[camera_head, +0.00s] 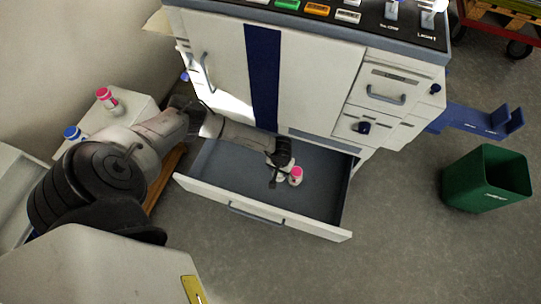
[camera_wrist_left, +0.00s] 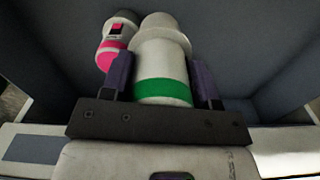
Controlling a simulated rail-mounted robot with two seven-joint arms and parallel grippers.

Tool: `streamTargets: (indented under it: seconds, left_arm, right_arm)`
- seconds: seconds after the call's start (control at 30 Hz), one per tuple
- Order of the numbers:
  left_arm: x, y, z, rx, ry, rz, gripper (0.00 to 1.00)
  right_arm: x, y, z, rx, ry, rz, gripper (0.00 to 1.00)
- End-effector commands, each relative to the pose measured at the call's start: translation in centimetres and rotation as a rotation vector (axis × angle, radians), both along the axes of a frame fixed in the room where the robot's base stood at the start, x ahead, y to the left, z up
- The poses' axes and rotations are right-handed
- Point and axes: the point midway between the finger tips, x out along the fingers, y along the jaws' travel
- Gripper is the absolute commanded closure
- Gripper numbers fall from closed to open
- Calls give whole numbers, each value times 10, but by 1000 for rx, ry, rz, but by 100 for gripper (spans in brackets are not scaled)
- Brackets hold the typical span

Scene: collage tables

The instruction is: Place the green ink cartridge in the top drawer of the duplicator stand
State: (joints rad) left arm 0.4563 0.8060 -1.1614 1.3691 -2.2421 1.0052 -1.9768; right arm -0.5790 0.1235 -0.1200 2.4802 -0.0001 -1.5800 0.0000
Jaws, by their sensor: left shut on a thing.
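My left gripper (camera_head: 274,178) reaches into the open wide drawer (camera_head: 320,195) low on the duplicator stand (camera_head: 225,50). In the left wrist view, the left gripper (camera_wrist_left: 163,80) is shut on the green ink cartridge (camera_wrist_left: 160,60), a white cylinder with a green band, with a finger on each side. In the head view the arm mostly hides it. A pink-banded cartridge (camera_head: 296,175) stands in the drawer close beside it; it also shows in the left wrist view (camera_wrist_left: 112,45). I cannot tell whether the green cartridge touches the drawer floor. My right gripper is not in view.
A green bin (camera_head: 485,180) stands on the floor at right. The drawer's right side is clear.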

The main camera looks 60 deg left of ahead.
Motion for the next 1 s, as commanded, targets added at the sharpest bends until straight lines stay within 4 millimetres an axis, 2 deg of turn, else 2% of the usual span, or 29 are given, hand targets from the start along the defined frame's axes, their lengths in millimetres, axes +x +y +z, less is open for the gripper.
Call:
streamTargets:
  seconds: [0.03, 0.2, 0.43, 0.77, 1.0]
  left_arm:
    - [-1, 14, -13, 5, 1, 4, 73]
    - [-5, 48, -34, 4, 1, 3, 73]
    - [-7, 81, -51, 3, 1, 2, 73]
    - [-9, 91, -61, 1, 1, 0, 73]
    - [-9, 90, -92, -1, 1, 1, 73]
  right_arm:
    - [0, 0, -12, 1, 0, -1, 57]
    - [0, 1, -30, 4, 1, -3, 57]
    - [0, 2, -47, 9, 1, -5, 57]
    - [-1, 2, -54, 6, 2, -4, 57]
    - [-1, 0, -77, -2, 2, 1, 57]
